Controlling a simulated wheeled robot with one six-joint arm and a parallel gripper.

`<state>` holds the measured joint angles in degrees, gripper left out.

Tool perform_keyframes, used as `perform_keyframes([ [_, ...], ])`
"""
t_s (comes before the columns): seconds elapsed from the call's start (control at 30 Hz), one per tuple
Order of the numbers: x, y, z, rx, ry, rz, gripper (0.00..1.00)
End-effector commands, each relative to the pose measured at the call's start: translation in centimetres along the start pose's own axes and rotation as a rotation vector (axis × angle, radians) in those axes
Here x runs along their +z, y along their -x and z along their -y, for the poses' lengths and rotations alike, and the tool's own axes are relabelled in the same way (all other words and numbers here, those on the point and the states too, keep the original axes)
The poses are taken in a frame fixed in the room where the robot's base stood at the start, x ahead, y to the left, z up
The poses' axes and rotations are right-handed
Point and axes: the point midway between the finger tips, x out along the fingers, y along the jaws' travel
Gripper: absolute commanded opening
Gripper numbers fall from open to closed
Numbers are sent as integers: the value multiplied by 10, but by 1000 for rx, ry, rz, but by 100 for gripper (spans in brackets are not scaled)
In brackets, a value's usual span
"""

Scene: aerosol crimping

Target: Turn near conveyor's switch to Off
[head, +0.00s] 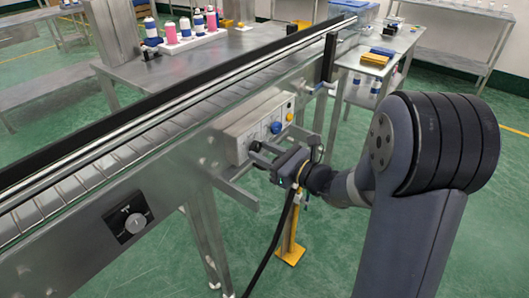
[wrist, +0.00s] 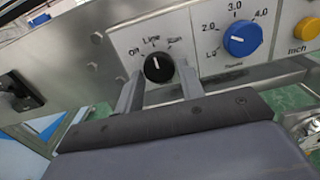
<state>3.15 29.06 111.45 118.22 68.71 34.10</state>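A grey control box (head: 250,126) is on the side of the near conveyor (head: 165,165). In the wrist view, its black knob (wrist: 158,68) has positions labelled Off, Line and Run. The white pointer mark on the knob points up, roughly toward Line. My gripper (head: 266,146) is at the box; in the wrist view its two fingers (wrist: 160,84) stand on either side of the black knob, apart, with small gaps visible. Whether either finger touches the knob is unclear. In the head view the knob is hidden behind my gripper.
Right of the black knob are a blue dial (wrist: 242,39) and a yellow Inch button (wrist: 306,29). Another black panel with a grey knob (head: 135,223) is further left on the conveyor. A yellow-footed post (head: 290,250) stands below my gripper. A table with bottles (head: 172,33) is behind.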

Motion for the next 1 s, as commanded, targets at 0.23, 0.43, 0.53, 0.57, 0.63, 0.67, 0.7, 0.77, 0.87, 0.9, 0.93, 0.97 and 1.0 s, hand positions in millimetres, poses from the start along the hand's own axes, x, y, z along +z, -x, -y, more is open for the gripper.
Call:
perform_keyframes([
  [0.23,0,0,0,0,0,0,16],
  [0.43,0,0,0,0,3,0,9],
  [0.53,-1,0,0,0,16,0,9],
  [0.57,-2,0,0,0,23,0,9],
  [0.63,-2,0,0,-1,45,0,9],
  [0.67,-2,0,0,-1,58,1,9],
  [0.7,-3,0,0,0,78,1,9],
  [0.77,-4,0,0,0,111,1,9],
  [0.87,-5,0,0,-1,183,2,9],
  [0.9,-6,0,1,-1,217,2,9],
  [0.93,-6,0,1,-1,242,3,9],
  [0.97,-6,0,1,0,269,3,9],
  [1.0,-6,0,1,0,305,3,9],
])
